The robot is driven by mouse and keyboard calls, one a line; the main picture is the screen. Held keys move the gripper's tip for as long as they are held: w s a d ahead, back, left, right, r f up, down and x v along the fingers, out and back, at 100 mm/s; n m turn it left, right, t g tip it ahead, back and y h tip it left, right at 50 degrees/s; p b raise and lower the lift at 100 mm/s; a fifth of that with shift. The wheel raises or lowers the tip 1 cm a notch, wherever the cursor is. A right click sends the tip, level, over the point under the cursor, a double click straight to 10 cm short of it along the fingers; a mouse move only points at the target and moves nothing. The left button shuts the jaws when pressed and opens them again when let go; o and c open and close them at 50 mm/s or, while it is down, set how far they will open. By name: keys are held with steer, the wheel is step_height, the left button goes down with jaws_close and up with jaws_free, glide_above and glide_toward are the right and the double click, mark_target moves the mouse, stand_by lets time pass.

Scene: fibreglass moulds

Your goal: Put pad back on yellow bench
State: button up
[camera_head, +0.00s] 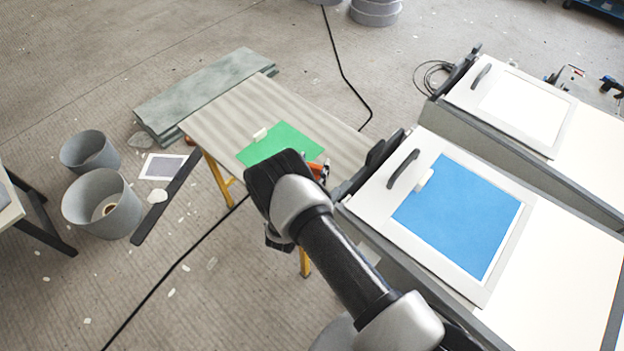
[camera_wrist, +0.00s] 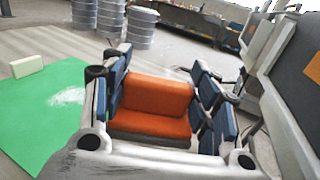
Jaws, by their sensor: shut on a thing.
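My gripper (camera_wrist: 160,92) is shut on an orange pad (camera_wrist: 155,98) with a grey underside; blue-faced fingers press on its two sides. In the head view, a small orange part of the pad (camera_head: 317,167) shows past my wrist; the arm hides the rest. The yellow bench (camera_head: 222,105) has a pale ribbed top and yellow legs. My gripper is over or beside its near right end, and I cannot tell whether the pad touches the top. A green sheet (camera_head: 285,143) lies on the bench, with a cream block (camera_head: 259,135) at its edge.
A white mould with a blue sheet (camera_head: 460,215) and black handle stands close on the right, with another white mould (camera_head: 525,108) behind it. Grey boards (camera_head: 205,88) lie beyond the bench. Grey buckets (camera_head: 103,203) stand on the floor at left. A black cable crosses the floor.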

steer(key=shift+f+b, duration=0.95)
steer(key=shift+f, duration=2.3)
steer(key=shift+f, duration=0.15)
steer(key=o, duration=1.2)
steer(key=shift+s+a+r, duration=0.1)
steer(key=shift+s+r, duration=0.1)
steer(key=shift+s, duration=0.05)
steer(key=p+v, duration=0.2)
steer(key=v, duration=0.9)
steer(key=shift+s, duration=0.25)
